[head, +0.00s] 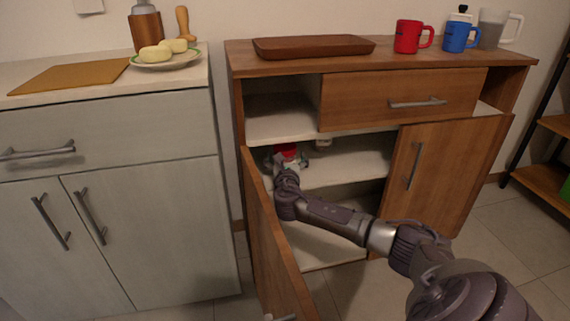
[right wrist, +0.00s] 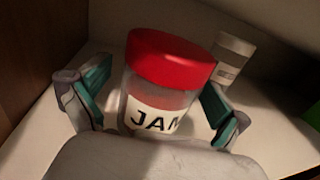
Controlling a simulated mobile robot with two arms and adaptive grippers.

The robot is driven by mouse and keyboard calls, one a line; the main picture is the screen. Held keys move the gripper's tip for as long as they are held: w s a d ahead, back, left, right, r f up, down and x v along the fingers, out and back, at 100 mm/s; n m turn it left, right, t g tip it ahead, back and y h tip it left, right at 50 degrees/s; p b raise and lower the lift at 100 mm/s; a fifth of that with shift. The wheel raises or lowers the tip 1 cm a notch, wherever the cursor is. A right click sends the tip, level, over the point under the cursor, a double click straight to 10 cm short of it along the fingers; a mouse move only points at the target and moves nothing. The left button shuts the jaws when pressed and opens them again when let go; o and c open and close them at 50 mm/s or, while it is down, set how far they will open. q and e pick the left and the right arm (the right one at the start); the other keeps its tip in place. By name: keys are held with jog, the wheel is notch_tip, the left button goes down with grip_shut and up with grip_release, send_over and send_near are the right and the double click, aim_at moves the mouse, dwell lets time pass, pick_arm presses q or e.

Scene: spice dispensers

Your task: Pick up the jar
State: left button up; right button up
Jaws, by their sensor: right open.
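The jar (right wrist: 165,85) has a red lid and a white label with dark letters that read like "JAM". It stands on a shelf inside the wooden cabinet; in the head view mainly its red lid (head: 286,149) shows. My right gripper (head: 287,161) reaches into the cabinet at the jar. In the right wrist view its two teal-padded fingers are open, one on each side of the jar. A gap shows at the left finger; the right finger is close to the jar, and I cannot tell whether it touches. My left gripper is not in view.
A small white container (right wrist: 233,55) stands behind the jar to the right. The cabinet's left door (head: 268,235) hangs open beside my right arm; the right door (head: 440,175) stands ajar. A tray (head: 313,47) and mugs, including a red one (head: 408,37), stand on top.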

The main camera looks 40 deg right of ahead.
jog(key=c, duration=1.5)
jog(key=shift+r, duration=0.15)
